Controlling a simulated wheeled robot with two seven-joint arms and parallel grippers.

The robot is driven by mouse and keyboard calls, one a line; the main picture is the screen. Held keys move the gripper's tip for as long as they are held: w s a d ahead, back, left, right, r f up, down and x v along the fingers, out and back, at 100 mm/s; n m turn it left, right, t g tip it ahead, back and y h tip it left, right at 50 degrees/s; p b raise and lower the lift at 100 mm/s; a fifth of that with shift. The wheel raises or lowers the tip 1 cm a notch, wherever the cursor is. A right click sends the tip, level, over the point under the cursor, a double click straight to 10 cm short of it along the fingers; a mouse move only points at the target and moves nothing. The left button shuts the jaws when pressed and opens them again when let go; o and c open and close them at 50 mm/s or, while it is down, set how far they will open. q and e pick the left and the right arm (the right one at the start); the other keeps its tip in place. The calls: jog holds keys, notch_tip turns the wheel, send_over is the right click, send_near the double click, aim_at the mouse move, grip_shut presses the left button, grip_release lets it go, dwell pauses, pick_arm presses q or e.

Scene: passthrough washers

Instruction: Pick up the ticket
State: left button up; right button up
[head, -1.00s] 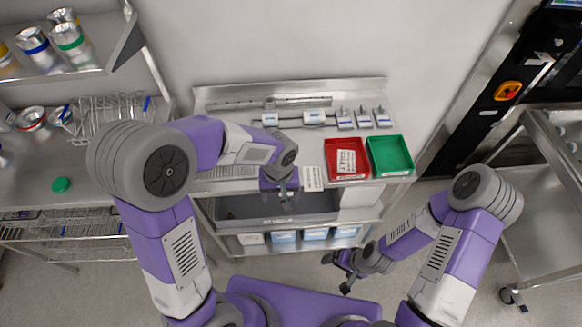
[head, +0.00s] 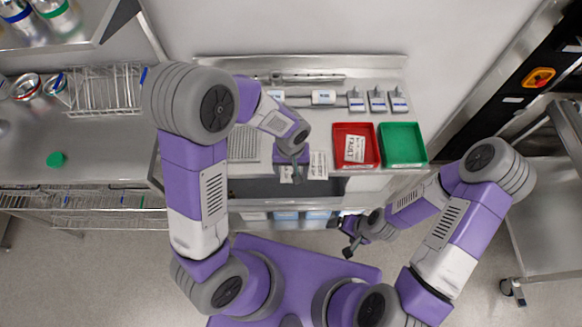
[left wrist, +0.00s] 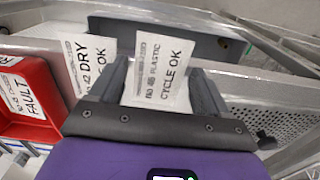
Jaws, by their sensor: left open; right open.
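A white printed ticket reading "PLASTIC CYCLE OK" (left wrist: 160,72) lies between my left gripper's two fingers in the left wrist view. In the head view only a small part of it (head: 287,176) shows beside the fingers. My left gripper (head: 291,172) is open over the front edge of the bench; its fingers (left wrist: 160,85) lie either side of the ticket, and I cannot tell if they touch it. A second ticket, reading "DRY" and "OK" (left wrist: 88,62), lies towards the red tray; it also shows in the head view (head: 318,165). My right gripper (head: 351,238) is open and empty, low in front of the bench.
The red tray (head: 372,130) holds a "FAULT" ticket (head: 355,149). The green tray (head: 404,145) beside it looks empty. Several small white-topped devices (head: 377,101) stand behind the trays. A perforated panel (head: 244,145) lies left of my left gripper. Wire racks (head: 105,90) stand further left.

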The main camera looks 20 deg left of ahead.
aim_at(291, 172)
pick_arm(q)
jog(key=shift+f, duration=0.1)
dwell(0.4)
jog(key=c, duration=0.8)
jog(key=shift+r, duration=0.25)
notch_tip(291, 172, up, 10)
jog(key=shift+f+p, duration=0.15)
jog(key=shift+p, duration=0.7)
